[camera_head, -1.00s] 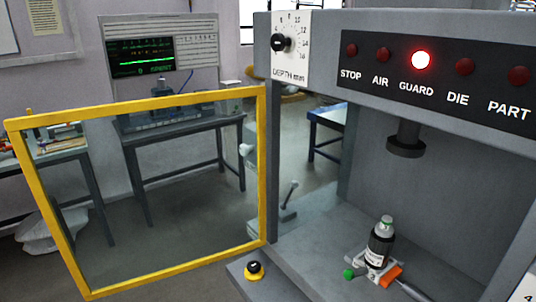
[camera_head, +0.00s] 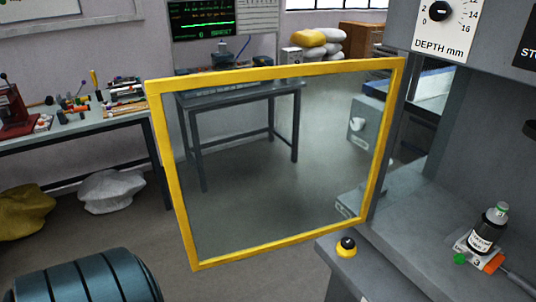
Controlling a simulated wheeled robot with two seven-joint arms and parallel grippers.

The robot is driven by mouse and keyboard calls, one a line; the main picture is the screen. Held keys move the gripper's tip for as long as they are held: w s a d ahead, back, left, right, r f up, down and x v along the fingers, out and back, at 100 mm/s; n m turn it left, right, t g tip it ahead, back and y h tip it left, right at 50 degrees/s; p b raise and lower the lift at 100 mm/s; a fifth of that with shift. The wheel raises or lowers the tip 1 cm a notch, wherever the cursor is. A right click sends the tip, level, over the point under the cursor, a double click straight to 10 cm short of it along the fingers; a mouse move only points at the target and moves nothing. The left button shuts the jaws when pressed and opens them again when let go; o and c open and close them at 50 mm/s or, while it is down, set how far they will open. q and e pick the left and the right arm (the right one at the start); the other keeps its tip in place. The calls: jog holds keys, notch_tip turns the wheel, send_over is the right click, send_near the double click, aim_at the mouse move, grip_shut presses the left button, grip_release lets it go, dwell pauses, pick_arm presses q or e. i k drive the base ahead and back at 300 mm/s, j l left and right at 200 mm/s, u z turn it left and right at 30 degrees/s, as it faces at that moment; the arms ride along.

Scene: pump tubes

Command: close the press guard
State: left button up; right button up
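The press guard (camera_head: 178,190) is a clear panel in a yellow frame. It stands open, swung out to the left from the front left post of the grey press (camera_head: 425,130). Inside the press, a dark bottle (camera_head: 488,232) with a green-topped cap stands upright on a small fixture with a green knob and an orange handle, on the press bed. Neither of my grippers shows in view.
A black knob on a yellow base (camera_head: 346,246) sits on the press ledge near the guard's lower right corner. A cluttered workbench (camera_head: 75,122) stands at the left, with white (camera_head: 112,190) and yellow sacks (camera_head: 25,210) on the floor. Open floor lies below the guard.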

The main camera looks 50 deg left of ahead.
aim_at(153, 88)
jog(key=k+j+z, duration=0.15)
jog(key=j, duration=0.3)
jog(key=k+j+z, duration=0.2)
jog(key=j, duration=0.25)
jog(key=j+z, duration=0.15)
jog(key=j, duration=0.3)
jog(key=k+j+z, duration=0.35)
jog(key=k+j, duration=0.15)
jog(key=j, duration=0.25)
jog(key=j+z, duration=0.25)
jog(key=j, duration=0.5)
jog(key=i+j+z, duration=0.1)
jog(key=j+z, duration=0.2)
jog(key=j, duration=0.45)
jog(key=i+j, duration=0.1)
jog(key=j, duration=0.2)
jog(key=j+z, duration=0.1)
jog(key=j, duration=0.15)
jog(key=i, duration=0.05)
